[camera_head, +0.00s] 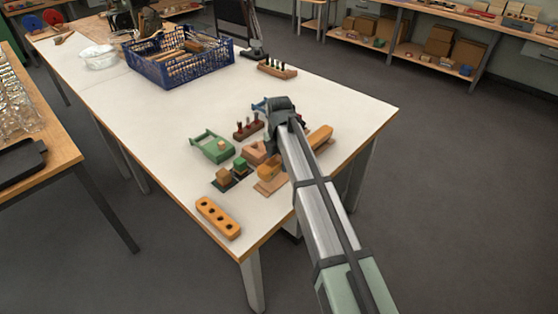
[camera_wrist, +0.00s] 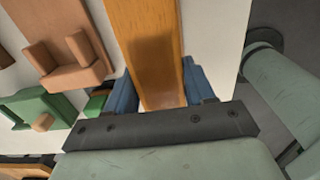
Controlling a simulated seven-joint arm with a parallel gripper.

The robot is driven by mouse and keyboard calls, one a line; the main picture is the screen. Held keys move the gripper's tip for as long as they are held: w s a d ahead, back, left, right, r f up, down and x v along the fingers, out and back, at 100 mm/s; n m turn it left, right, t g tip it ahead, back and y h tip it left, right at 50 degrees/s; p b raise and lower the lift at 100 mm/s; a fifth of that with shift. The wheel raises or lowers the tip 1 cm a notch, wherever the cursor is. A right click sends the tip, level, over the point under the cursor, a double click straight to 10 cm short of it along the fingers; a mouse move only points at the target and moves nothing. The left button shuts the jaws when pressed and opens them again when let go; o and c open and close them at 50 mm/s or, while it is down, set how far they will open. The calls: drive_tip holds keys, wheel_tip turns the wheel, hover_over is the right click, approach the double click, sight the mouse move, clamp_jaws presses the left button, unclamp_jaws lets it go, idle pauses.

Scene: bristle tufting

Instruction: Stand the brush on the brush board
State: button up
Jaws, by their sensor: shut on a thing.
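My gripper (camera_wrist: 158,90) is shut, with its blue fingers on either side of an orange-brown wooden bar (camera_wrist: 147,25). The bar looks like the brush's body; its far end and any bristles are out of view. In the head view my arm hides the fingertips and part of the bar; an orange wooden piece (camera_head: 321,134) shows just right of the arm. An orange block with several dark holes (camera_head: 218,217) lies near the table's front edge. I cannot tell for sure which piece is the brush board.
A blue crate (camera_head: 178,72) stands farther back. The table's left middle is clear.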

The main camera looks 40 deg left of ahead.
drive_tip(key=shift+f, duration=0.55)
drive_tip(key=shift+f, duration=0.35)
drive_tip(key=shift+f, duration=0.55)
idle(0.5)
drive_tip(key=o, duration=1.3)
drive_tip(key=shift+c, duration=0.2)
drive_tip(key=shift+o, duration=0.3)
drive_tip(key=shift+o, duration=1.3)
drive_tip(key=shift+r, duration=0.1)
